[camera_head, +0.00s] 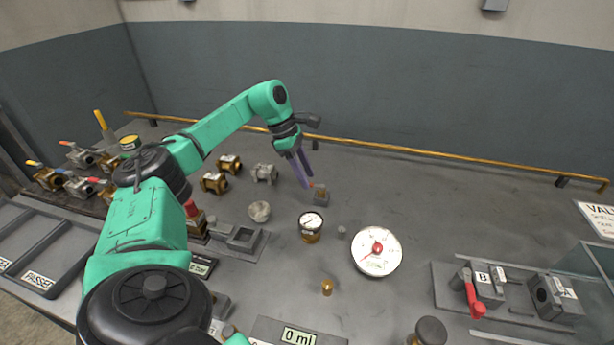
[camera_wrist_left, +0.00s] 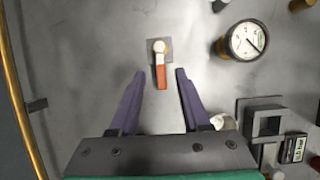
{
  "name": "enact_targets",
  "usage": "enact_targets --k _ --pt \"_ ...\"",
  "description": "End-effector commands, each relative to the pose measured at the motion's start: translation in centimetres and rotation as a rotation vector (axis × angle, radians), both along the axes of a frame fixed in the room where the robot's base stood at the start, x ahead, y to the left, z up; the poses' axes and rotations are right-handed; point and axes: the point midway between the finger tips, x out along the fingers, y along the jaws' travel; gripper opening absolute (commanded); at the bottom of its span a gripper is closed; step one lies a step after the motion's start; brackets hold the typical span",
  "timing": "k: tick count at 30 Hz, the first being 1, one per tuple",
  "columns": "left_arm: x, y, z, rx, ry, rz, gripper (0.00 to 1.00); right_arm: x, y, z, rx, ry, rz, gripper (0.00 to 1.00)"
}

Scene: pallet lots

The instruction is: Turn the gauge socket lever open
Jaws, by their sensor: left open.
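The gauge socket (camera_head: 321,197) is a small block on a grey square base on the bench, just right of my left gripper in the head view. Its lever (camera_wrist_left: 160,73) has a red-orange handle and a pale pivot end. In the left wrist view the handle points towards my gripper, its end between the two fingers in the picture. My left gripper (camera_head: 307,183) is open, with purple fingers (camera_wrist_left: 160,74) either side of the lever's line; I see no contact. Height above the lever is hard to tell. My right gripper is not in view.
A small dial gauge (camera_head: 311,226) stands near the socket, with a large white dial (camera_head: 377,251) to its right. Several brass valves (camera_head: 214,182) stand left. A yellow rail (camera_head: 420,153) runs along the back.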

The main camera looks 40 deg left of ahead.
Motion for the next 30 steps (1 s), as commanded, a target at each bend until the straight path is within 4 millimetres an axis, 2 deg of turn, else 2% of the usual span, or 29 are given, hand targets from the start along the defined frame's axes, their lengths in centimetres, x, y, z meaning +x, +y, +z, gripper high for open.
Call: enact_targets --k 3,10,12,14,23,30 --pt "0.17 -0.35 -0.80 0.000 0.000 -0.001 0.47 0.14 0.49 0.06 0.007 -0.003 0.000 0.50" --pt "0.19 -0.38 -0.92 0.000 -0.002 -0.001 0.47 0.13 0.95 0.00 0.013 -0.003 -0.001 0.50" --pt "0.19 -0.37 -0.91 0.000 -0.002 -0.001 0.20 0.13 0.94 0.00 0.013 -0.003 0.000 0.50" --pt "0.20 -0.37 -0.90 0.000 -0.002 -0.001 0.00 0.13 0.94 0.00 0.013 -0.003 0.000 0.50" --pt "0.15 -0.38 -0.89 0.000 -0.001 0.008 0.00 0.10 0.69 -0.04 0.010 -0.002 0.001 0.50" --pt "-0.12 -0.51 -0.98 0.001 -0.001 0.081 0.00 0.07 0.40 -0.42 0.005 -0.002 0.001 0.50"
